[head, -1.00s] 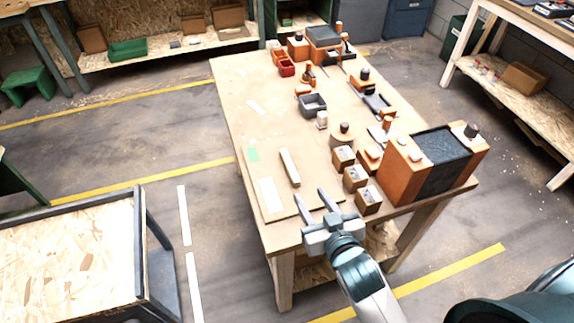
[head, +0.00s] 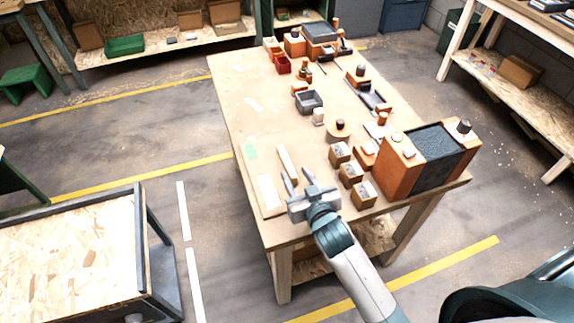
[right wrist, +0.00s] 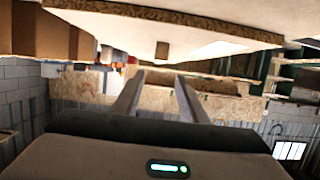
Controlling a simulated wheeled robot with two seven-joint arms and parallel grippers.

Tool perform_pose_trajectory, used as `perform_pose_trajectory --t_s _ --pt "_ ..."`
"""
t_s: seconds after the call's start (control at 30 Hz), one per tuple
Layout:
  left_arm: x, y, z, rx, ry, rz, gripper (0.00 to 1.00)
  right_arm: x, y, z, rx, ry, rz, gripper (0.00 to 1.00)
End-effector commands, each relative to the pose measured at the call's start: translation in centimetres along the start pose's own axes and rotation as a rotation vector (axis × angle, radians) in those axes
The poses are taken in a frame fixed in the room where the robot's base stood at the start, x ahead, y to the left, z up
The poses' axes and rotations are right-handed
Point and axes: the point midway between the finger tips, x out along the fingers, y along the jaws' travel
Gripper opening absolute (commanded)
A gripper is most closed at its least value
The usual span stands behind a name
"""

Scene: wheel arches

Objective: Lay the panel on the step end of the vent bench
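A narrow pale wooden piece (head: 287,160), which may be the panel, lies on the near left part of the wooden bench (head: 235,95). It lies beside a thin flat board (head: 252,180) with white and green patches; I cannot tell if it rests on that board. My right gripper (head: 297,177) is open and empty, its fingers pointing at the near end of the pale piece. In the right wrist view, the pale piece (right wrist: 162,50) is ahead of the open fingers (right wrist: 158,92), with a gap between. My left gripper is not in view.
An orange box with a dark textured middle (head: 437,155) stands at the bench's near right corner. Small wooden blocks (head: 350,172) stand just right of my right gripper. A grey tray (head: 309,101) and several orange parts stand farther back. The bench's left side is mostly clear.

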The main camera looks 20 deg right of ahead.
Motion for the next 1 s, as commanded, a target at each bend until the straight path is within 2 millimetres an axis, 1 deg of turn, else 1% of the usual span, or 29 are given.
perform_pose_trajectory --t_s 0.03,0.1,0.2,0.3,0.73,0.87,1.0 --pt "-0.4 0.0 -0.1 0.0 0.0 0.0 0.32 0.8 0.0 -0.2 -0.001 0.0 0.0 0.39" --pt "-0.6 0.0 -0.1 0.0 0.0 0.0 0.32 1.7 0.0 -0.2 0.0 0.0 0.0 0.39" --pt "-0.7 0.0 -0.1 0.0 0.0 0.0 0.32 2.6 0.0 -0.1 0.0 0.001 0.0 0.39" --pt "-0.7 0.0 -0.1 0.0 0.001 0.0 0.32 3.0 0.0 0.0 0.0 0.001 0.0 0.39" --pt "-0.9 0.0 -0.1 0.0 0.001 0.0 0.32 3.2 0.0 0.0 0.0 0.0 0.001 0.39" --pt "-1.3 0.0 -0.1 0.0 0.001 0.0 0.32 4.0 0.1 0.2 -0.001 0.0 0.001 0.39" --pt "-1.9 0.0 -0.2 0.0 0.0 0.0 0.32 5.4 0.2 0.5 0.0 -0.001 0.0 0.39"
